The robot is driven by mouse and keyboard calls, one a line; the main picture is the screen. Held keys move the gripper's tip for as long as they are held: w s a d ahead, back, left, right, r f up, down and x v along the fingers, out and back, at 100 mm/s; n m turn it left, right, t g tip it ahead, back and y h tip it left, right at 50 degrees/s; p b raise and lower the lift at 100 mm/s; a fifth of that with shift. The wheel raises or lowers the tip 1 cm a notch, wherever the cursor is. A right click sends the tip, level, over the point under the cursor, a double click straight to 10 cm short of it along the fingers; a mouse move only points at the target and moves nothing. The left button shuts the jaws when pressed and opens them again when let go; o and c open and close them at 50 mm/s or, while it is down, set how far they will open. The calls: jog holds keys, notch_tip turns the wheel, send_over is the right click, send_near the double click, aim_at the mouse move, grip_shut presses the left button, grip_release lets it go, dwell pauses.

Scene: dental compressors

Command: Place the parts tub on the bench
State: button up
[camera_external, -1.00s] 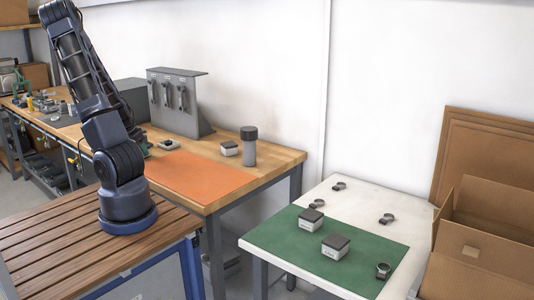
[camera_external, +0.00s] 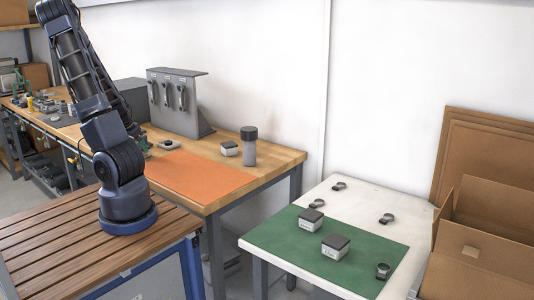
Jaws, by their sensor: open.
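Several small square tubs with white sides and dark lids are in view; I cannot tell which is the parts tub. One tub (camera_external: 230,149) stands on the wooden bench (camera_external: 278,163), just behind the orange mat. Two more tubs, one at the back (camera_external: 311,219) and one at the front (camera_external: 335,247), stand on the green mat of the white table. My arm rises from its base and leaves the picture at the top left. I cannot make out my gripper; it is out of the picture or hidden behind my arm.
The orange mat (camera_external: 197,178) is bare. A grey cylinder with a dark cap (camera_external: 249,150) and a grey tool rack (camera_external: 180,105) stand on the bench. Several clamp-like rings lie on the white table (camera_external: 345,202). An open cardboard box (camera_external: 485,240) is at the right.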

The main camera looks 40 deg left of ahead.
jog(key=v, duration=0.9)
jog(key=shift+r, duration=0.35)
jog(key=shift+s, duration=0.15)
jog(key=shift+d, duration=0.1)
jog(key=w+d+r+g+y, duration=0.1)
jog(key=w+d+r, duration=0.2)
jog(key=d, duration=0.4)
jog(key=w+d+r+g, duration=0.1)
jog(key=w+d+r, duration=0.1)
jog(key=d, duration=0.5)
jog(key=w+d+r+g+y, duration=0.1)
jog(key=w+d+r, duration=0.2)
jog(key=d, duration=0.4)
jog(key=s+d+r+t+h, duration=0.1)
jog(key=s+d+r, duration=0.4)
jog(key=d, duration=0.4)
jog(key=s+d+r+t+h, duration=0.1)
jog(key=s+d+r+t, duration=0.1)
jog(key=s+d+r, duration=0.4)
jog(key=shift+d+r, duration=0.85)
jog(key=shift+d, duration=1.05)
